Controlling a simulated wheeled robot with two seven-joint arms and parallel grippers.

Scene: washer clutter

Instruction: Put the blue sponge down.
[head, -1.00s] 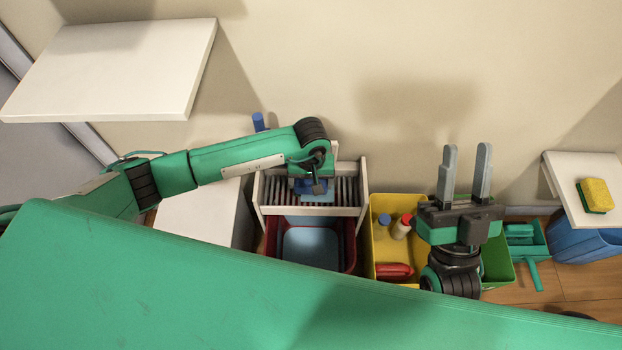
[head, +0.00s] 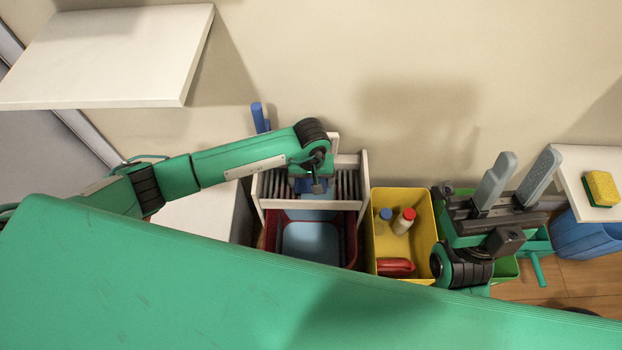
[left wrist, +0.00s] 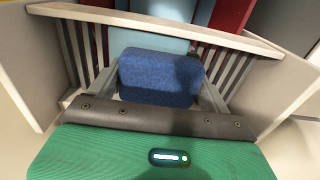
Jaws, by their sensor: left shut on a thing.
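The blue sponge (left wrist: 160,78) sits between the fingers of my left gripper (left wrist: 165,88), which is shut on it. In the head view my left gripper (head: 314,188) points down into a white slatted rack (head: 361,190), and a bit of the sponge (head: 302,186) shows beside it. In the left wrist view the rack's walls and slats (left wrist: 232,40) surround the sponge. I cannot tell whether the sponge touches the rack's bottom. My right gripper (head: 524,165) is open and empty, at the right with its fingers pointing up.
A dark red bin (head: 350,245) with a light blue thing inside stands in front of the rack. A yellow bin (head: 405,195) holds two bottles and a red thing. A yellow-green sponge (head: 601,189) lies on a white shelf (head: 580,160) at right. Another white shelf (head: 110,55) is at upper left.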

